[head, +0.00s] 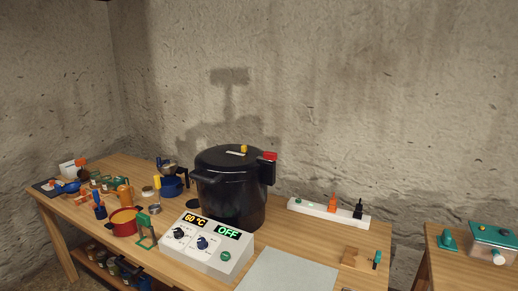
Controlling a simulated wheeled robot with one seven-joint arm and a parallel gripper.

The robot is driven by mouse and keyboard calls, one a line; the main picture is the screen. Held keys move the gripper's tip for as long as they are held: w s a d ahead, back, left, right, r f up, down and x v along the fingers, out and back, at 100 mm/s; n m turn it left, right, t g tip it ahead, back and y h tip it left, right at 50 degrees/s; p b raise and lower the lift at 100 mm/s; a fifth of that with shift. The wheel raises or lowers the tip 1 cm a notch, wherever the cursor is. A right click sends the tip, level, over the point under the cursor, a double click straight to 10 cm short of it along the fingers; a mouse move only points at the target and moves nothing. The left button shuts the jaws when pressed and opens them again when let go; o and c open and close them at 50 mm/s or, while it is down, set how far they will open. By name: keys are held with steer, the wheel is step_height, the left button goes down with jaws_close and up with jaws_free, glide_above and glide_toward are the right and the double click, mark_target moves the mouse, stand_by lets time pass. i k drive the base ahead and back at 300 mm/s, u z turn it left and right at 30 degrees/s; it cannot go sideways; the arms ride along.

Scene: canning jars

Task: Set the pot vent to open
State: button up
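A large black pot (231,190) with a black lid (228,158) stands upright on the wooden table. A small yellow part (243,149) sits on top of the lid, with a pale flat strip (234,154) beside it. A red block (270,156) is at the pot's upper right rim. Which of these is the vent, and whether it is open or shut, I cannot tell at this size. My gripper is not in view.
A white control box (207,244) reading 60 °C and OFF stands in front of the pot. A power strip (328,212) with orange and black plugs lies to the right. A grey mat (289,273) lies bare in front. Jars and a red pot (124,223) crowd the left.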

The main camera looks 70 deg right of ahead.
mark_target(244, 147)
steer(key=z, duration=0.9)
steer(key=i, duration=0.25)
